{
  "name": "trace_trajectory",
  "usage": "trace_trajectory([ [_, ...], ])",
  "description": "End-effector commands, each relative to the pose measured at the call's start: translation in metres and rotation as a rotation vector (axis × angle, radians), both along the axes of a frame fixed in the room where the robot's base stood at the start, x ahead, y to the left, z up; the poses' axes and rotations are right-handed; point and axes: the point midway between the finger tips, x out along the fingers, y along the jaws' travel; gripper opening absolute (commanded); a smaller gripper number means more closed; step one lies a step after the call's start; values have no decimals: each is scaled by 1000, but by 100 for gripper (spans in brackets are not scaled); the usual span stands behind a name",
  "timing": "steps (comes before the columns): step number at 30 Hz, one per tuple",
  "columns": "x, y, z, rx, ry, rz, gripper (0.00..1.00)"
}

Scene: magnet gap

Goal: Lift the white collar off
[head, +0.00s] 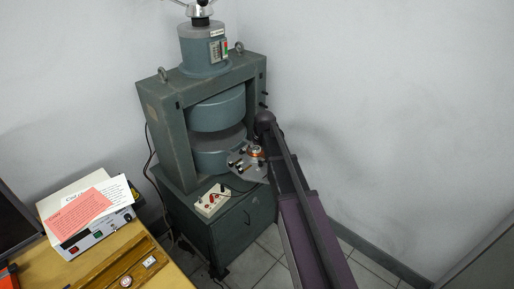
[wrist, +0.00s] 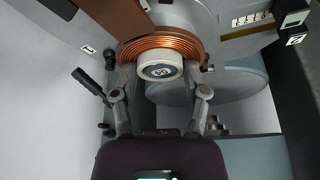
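The white collar (wrist: 160,72) is a short round ring with a dark, marked centre. It sits in the middle of a copper coil (wrist: 190,44) in the wrist view. My gripper (wrist: 160,76) has one finger on each side of the collar, the tips close to its left and right edges. The fingers look spread, and I cannot make out contact with the collar. In the head view the copper coil (head: 256,152) shows small beside the magnet (head: 218,138); my arm hides the gripper there, and the collar is too small to tell.
The magnet stands on a green cabinet (head: 237,225) with a small switch box (head: 212,200) on top. A black-handled lever (wrist: 88,82) sticks out left of my fingers. A wooden desk (head: 165,268) with a white instrument (head: 92,228) is at the lower left.

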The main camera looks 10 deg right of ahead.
Motion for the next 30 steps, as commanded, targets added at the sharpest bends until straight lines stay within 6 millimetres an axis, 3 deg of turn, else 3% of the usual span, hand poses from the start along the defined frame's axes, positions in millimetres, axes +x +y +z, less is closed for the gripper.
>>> trace_trajectory([
  [11, 0, 0, 2, 0, 0, 0, 14],
  [30, 0, 0, 25, 0, 0, 0, 14],
])
